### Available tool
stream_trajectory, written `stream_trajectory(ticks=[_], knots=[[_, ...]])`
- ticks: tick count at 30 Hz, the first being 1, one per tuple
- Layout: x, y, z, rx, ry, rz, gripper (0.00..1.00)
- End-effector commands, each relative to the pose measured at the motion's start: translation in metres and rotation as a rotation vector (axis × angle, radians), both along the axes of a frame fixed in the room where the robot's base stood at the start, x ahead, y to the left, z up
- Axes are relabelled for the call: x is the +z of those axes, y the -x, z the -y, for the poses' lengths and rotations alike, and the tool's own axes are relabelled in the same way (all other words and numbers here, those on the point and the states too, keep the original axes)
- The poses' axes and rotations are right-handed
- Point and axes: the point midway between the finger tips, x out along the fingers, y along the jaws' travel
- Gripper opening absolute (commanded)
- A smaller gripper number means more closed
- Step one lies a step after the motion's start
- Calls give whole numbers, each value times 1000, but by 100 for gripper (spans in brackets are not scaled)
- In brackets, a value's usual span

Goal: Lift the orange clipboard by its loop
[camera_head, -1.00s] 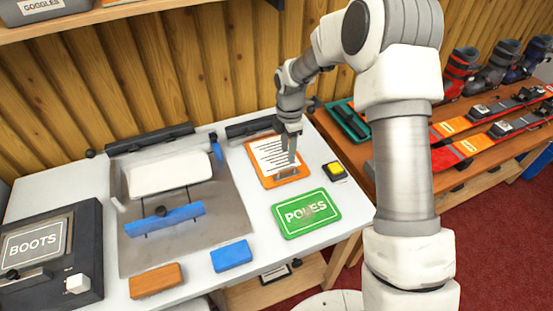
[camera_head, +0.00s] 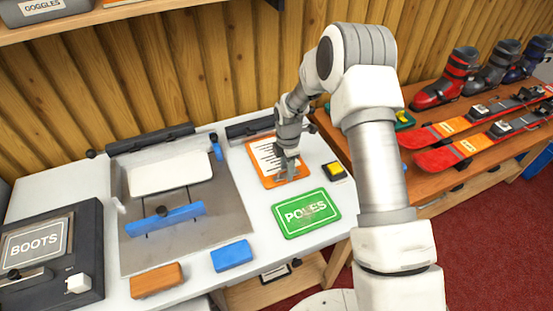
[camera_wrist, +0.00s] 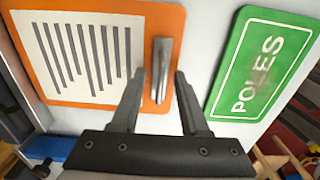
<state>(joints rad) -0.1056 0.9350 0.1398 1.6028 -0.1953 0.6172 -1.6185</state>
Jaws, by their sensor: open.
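The orange clipboard (camera_head: 254,154) lies flat on the white bench with a white lined sheet on it. It also shows in the wrist view (camera_wrist: 163,20), where its grey metal loop (camera_wrist: 161,68) stands near the edge facing the green sign. My gripper (camera_head: 285,178) is over the loop end of the clipboard, pointing down, and hides most of the loop in the head view. In the wrist view my gripper (camera_wrist: 157,75) is open, with one finger on each side of the loop. I cannot tell how far the tips are above the board.
A green POLES sign (camera_head: 306,213) lies in front of the clipboard, with a yellow-topped button box (camera_head: 334,170) close on the right. A metal jig with a blue bar (camera_head: 165,219) stands left. Blue (camera_head: 232,256) and orange (camera_head: 157,280) blocks lie near the front edge.

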Motion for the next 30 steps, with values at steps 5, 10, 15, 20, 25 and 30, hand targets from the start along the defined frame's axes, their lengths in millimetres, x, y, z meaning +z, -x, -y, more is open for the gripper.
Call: stream_trajectory(ticks=[5,10,15,20,25,30], knots=[[0,0,0,0,0,0,21],[0,0,0,0,0,0,0],[0,0,0,0,0,0,0],[1,0,0,0,0,0,0],[1,0,0,0,0,0,0],[1,0,0,0,0,0,0]])
